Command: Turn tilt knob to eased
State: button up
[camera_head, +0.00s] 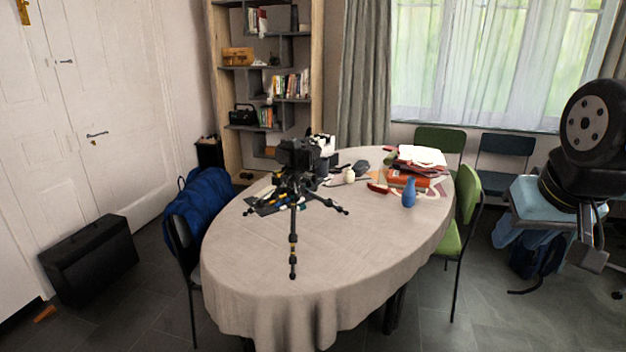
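A small black tripod (293,225) stands upright with its legs spread on the cloth-covered oval table (290,300). A dark camera (297,154) sits on top of it. The tilt knob is too small and dark to pick out around the tripod head, so its setting cannot be read. My dark arm is at the right edge, well to the right of the table and far from the tripod. Its lower end, where a grey block shows, is at the far right; I cannot make out fingertips, or whether my gripper is open or shut.
A blue vase (409,192), an orange-red box (408,177) with white cloth, and small items lie behind and right of the tripod. The near tabletop is clear. A chair with a blue jacket (203,208) stands left; a green chair (466,210) stands right.

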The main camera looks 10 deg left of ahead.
aim_at(315, 179)
jog(key=i, duration=0.9)
jog(key=z, duration=0.05)
